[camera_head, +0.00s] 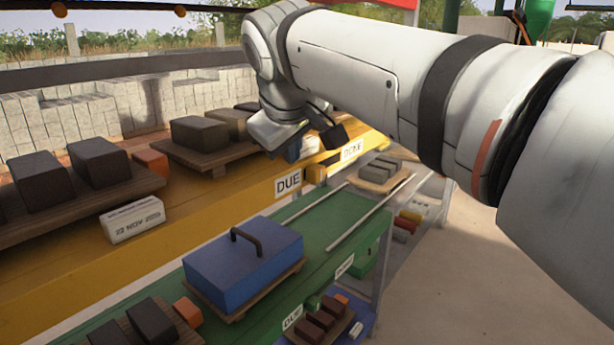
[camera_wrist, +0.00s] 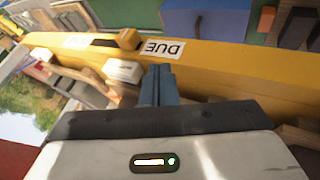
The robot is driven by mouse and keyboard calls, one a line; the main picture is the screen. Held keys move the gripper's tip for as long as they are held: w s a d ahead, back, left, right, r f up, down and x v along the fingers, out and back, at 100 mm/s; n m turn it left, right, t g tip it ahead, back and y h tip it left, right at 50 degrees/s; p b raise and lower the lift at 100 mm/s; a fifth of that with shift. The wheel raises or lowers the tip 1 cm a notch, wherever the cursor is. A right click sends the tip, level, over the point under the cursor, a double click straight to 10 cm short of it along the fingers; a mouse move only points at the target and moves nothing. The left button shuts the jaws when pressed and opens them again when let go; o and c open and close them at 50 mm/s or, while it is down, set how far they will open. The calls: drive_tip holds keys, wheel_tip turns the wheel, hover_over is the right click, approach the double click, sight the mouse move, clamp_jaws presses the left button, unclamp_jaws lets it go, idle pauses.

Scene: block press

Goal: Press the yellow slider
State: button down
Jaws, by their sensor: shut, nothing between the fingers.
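The yellow slider (camera_head: 315,174) is a small yellow block at a dark slot in the front of the long yellow beam, between the DUE and DONE labels. In the wrist view the slider (camera_wrist: 129,38) sits beside the dark slot, left of the upside-down DUE label. My gripper (camera_head: 293,153) is above the beam, behind and a little left of the slider; my wrist partly hides its fingers. In the wrist view my gripper (camera_wrist: 159,69) has its blue-grey fingers together, empty, their tips close to the beam and apart from the slider.
Dark blocks on a wooden pallet (camera_head: 214,153) stand on the yellow shelf left of my gripper. A white date block (camera_head: 132,221) lies in front. Below, a blue lidded box (camera_head: 245,263) rests on a green shelf with two pale rails (camera_head: 368,212). Open ground lies at right.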

sight(307, 172)
drive_tip(key=shift+w+f, duration=0.1)
drive_tip(key=b+x, duration=0.1)
drive_tip(key=x, duration=0.9)
drive_tip(key=shift+w+d+f, duration=0.1)
drive_tip(key=shift+w+d, duration=0.05)
drive_tip(key=shift+d, duration=0.05)
drive_tip(key=shift+w+d, duration=0.8)
drive_tip(key=shift+w, duration=0.15)
drive_tip(key=shift+w+d, duration=0.3)
drive_tip(key=shift+w, duration=0.15)
drive_tip(key=shift+p, duration=0.3)
